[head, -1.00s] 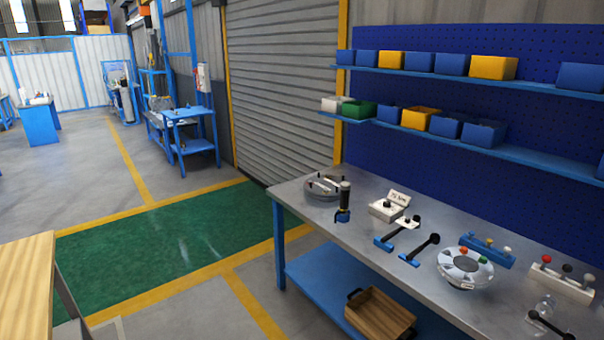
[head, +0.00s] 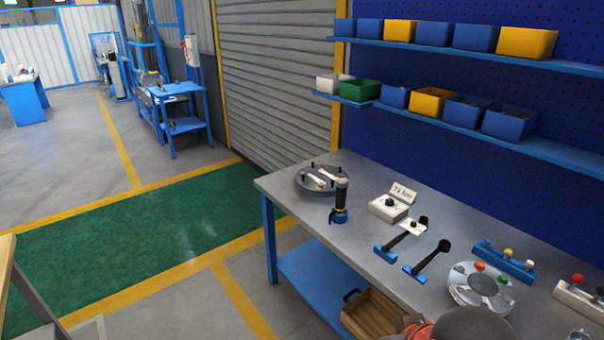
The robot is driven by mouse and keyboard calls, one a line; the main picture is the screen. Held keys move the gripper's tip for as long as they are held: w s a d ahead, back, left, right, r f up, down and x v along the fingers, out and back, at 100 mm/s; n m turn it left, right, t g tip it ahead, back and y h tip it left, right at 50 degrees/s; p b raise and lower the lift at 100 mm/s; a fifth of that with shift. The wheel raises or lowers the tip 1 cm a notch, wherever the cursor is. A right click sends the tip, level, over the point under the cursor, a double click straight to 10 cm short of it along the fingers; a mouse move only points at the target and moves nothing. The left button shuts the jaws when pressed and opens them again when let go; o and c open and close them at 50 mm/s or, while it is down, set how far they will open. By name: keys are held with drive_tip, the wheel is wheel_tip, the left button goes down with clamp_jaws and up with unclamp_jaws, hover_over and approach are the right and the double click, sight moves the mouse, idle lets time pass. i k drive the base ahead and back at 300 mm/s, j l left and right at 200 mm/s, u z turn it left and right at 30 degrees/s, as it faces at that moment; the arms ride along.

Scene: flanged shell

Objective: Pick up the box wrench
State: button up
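Two black-handled tools with blue ends lie side by side on the grey workbench (head: 300,212) in the head view. The nearer one (head: 430,258) has a dark round head. The farther one (head: 397,240) has a small white plate by its upper end. Either may be the box wrench; I cannot tell which from here. A round grey flanged shell (head: 310,187) sits at the bench's far left corner. My gripper's fingers are not in view; a dark rounded shape with a red part, probably my arm, shows at the bottom edge.
An upright black tool with a blue base (head: 340,203) and a white box with a sign (head: 390,205) stand nearby. A silver disc with coloured knobs (head: 481,287) and a blue knob rack (head: 503,262) are at right. A wooden crate (head: 372,315) sits on the lower shelf. Bins line shelves above.

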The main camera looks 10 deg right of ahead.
sight(444, 245)
drive_tip(key=i+l+z, duration=0.5)
drive_tip(key=i+z, duration=0.3)
drive_tip(key=i, duration=0.1)
